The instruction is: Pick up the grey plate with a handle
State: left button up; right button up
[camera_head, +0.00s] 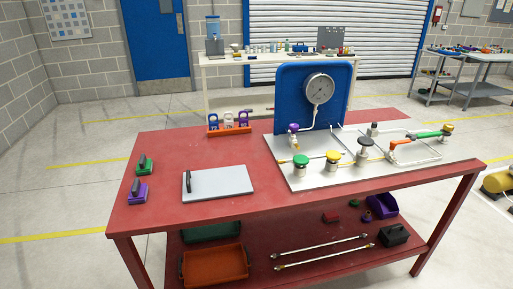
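The grey plate (223,183) lies flat on the red table, left of the middle and close to the front edge. Its black handle (188,181) stands at the plate's left end. Nothing covers the plate. Neither of my grippers shows in the head view.
The red table (160,210) also bears a purple handled block (137,194), a green handled block (145,166), an orange rack (230,129) and a blue gauge panel (290,95) with valves on a white base (320,177). Bins sit on the lower shelf. Table around the plate is clear.

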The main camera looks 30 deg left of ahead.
aim_at(198, 185)
jog(key=u, duration=1.35)
jog(key=i+l, duration=0.15)
jog(key=l, duration=0.15)
jog(key=i+l+u, duration=0.1)
jog(key=l, duration=0.25)
